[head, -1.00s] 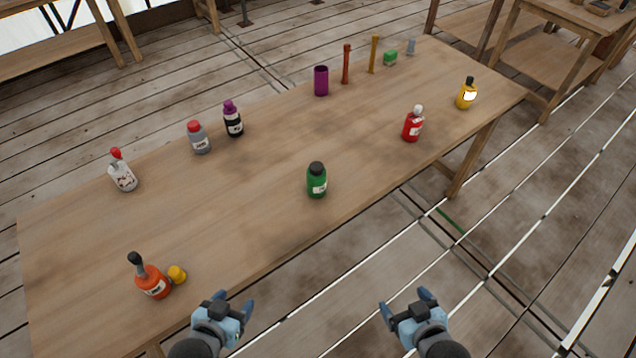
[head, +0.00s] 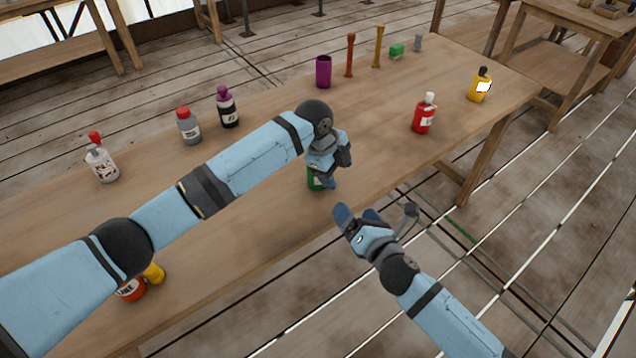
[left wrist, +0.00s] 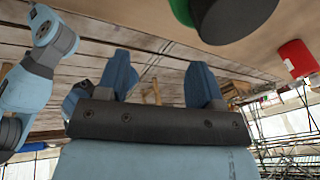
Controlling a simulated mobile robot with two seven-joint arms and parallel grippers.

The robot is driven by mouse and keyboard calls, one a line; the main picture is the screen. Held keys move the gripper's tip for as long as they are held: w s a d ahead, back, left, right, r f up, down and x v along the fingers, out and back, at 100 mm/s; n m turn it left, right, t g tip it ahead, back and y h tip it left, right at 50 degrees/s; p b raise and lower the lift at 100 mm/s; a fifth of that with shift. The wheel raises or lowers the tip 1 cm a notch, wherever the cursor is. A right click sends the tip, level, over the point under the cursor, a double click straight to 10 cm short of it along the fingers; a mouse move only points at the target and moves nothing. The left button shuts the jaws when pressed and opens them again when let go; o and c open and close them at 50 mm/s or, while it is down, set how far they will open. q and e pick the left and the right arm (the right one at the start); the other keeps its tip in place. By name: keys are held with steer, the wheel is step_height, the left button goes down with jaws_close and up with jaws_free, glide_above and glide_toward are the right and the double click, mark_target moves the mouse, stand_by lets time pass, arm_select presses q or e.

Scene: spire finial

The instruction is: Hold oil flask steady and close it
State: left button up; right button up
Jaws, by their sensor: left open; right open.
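A green bottle (head: 314,180) stands near the table's front edge, mostly hidden behind my left gripper in the head view. Its dark cap (left wrist: 232,20) shows large at the top of the left wrist view, apart from my fingers. My left gripper (head: 333,178) is open and empty, close to the green bottle. My right gripper (head: 357,214) is open and empty, off the table's front edge, a little below and right of the left one. An orange bottle (head: 131,291) and a yellow object (head: 154,273) are partly hidden by my left arm. I cannot tell which bottle is the oil flask.
On the table (head: 270,240) stand a red bottle (head: 423,117), a yellow bottle (head: 480,86), a white bottle (head: 103,166), a grey bottle (head: 189,129) and a dark purple-capped bottle (head: 227,108). A purple cup (head: 323,72) stands at the back. The table between green and red bottles is clear.

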arm_select(q)
steer(key=w+a+r+m+y, duration=0.1)
steer(key=w+r, duration=0.1)
steer(key=r, duration=0.1)
steer(key=w+a+r+m+y+b, duration=0.1)
steer(key=w+r, duration=0.1)
steer(key=w+a+r+m+y+b, duration=0.1)
steer(key=w+a+r, duration=0.1)
steer(key=r, duration=0.1)
steer(key=shift+r+m+g+y, duration=0.3)
steer(key=shift+r+m+g, duration=0.05)
steer(key=shift+m+g, duration=0.05)
arm_select(e)
steer(key=w+n, duration=0.1)
steer(key=n, duration=0.1)
steer(key=w+a+n+y, duration=0.1)
steer(key=n, duration=0.2)
steer(key=w+a+n, duration=0.1)
steer(key=n, duration=0.2)
steer(key=shift+w+r+t+y, duration=0.2)
steer(key=shift+w+t+y, duration=0.1)
steer(key=shift+y, duration=0.1)
steer(key=shift+w, duration=0.1)
steer(key=x, duration=1.3)
steer(key=shift+w+a+f, duration=0.1)
steer(key=shift+w, duration=0.2)
